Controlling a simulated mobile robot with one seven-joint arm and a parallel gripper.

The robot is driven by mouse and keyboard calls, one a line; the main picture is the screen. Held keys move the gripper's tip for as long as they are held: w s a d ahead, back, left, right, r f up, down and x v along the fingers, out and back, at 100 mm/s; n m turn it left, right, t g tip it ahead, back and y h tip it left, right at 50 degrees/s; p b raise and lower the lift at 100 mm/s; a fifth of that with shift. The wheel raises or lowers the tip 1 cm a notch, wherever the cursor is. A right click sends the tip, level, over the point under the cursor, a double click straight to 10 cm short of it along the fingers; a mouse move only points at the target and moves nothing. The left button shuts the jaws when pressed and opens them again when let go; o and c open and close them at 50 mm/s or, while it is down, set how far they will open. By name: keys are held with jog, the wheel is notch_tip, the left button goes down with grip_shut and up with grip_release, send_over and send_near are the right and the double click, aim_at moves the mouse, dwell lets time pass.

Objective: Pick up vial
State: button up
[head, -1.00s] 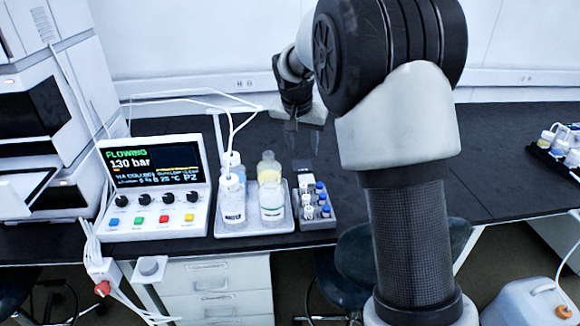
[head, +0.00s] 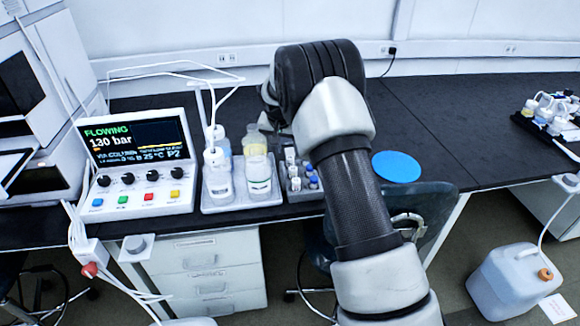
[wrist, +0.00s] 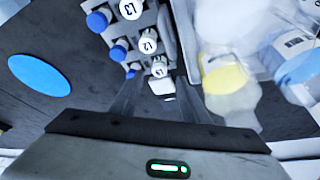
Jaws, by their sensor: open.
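White-capped vials stand in a grey rack (head: 308,195) on the bench. In the wrist view their caps read L3 (wrist: 131,9), L2 (wrist: 148,42) and L1 (wrist: 158,68). Blue-capped vials (wrist: 118,52) stand in a row beside them, to the left in that view. My gripper (wrist: 158,92) is open and points at the rack, its blurred fingers spread on either side of the rack's near end, close to L1. I cannot tell how far above the caps the fingertips are. In the head view my arm hides the gripper.
A pump controller (head: 140,165) stands further left. A flat blue disc (head: 396,166) lies right of the rack. The bench beyond is mostly clear.

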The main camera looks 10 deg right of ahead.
aim_at(289, 159)
jog(key=x, duration=0.5)
jog(key=shift+s+f, duration=0.15)
jog(key=shift+f, duration=0.1)
grip_shut()
jog(key=shift+r, duration=0.1)
